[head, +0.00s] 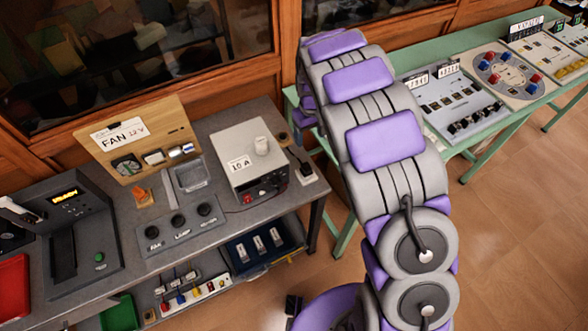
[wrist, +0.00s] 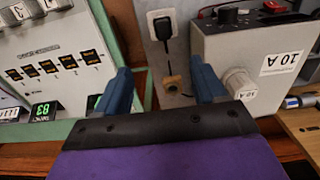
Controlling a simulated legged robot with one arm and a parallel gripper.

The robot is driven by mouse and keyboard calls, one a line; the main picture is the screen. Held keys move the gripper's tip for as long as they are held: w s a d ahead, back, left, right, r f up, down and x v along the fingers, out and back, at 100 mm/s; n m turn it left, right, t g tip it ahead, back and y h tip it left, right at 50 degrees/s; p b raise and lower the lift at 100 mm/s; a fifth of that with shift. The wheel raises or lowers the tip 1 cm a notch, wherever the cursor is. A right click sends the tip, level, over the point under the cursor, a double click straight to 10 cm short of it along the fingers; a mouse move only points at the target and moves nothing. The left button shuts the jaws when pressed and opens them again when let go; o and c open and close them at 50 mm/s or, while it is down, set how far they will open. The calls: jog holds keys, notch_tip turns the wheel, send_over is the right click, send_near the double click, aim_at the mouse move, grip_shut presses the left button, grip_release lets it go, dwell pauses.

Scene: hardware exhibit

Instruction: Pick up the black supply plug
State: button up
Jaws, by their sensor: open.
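The black supply plug (wrist: 164,27) sits on a white socket plate (wrist: 151,18) at the top middle of the wrist view. It also shows in the head view (head: 306,170), on a white plate at the bench's right end. A dark cable runs from it towards a small brown fitting (wrist: 176,84). My gripper (wrist: 164,84) is open, with its two blue fingers spread apart and nothing between them gripped. The plug lies beyond the fingertips, between their lines and apart from them. In the head view my arm hides the gripper.
The grey 10 A supply box (head: 251,160) stands close beside the plug. The FAN board (head: 138,138) and a panel of black sockets (head: 180,225) are further left. A green table (head: 432,57) with instrument panels stands to the right, across a gap of floor.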

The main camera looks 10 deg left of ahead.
jog(key=b, duration=0.2)
send_near(307, 167)
jog(key=f, duration=0.2)
jog(key=w+f, duration=0.1)
jog(key=f, duration=0.2)
jog(key=shift+d+f, duration=0.15)
jog(key=shift+s+a+f+b, duration=0.1)
jog(key=shift+s+f+b, duration=0.1)
jog(key=shift+f, duration=1.15)
jog(key=shift+s+a+f+b, duration=0.1)
jog(key=shift+s+f, duration=0.1)
jog(key=shift+f, duration=1.15)
jog(key=c, duration=1.2)
jog(key=shift+o, duration=0.2)
jog(key=shift+r, duration=0.1)
jog(key=shift+r, duration=0.85)
jog(key=shift+s+r+p, duration=0.2)
jog(key=shift+r+p, duration=0.3)
jog(key=shift+r, duration=0.5)
jog(key=s+d+r+p, duration=0.1)
jog(key=s+d, duration=0.3)
jog(key=s, duration=1.1)
jog(key=shift+d, duration=0.2)
jog(key=shift+r, duration=0.1)
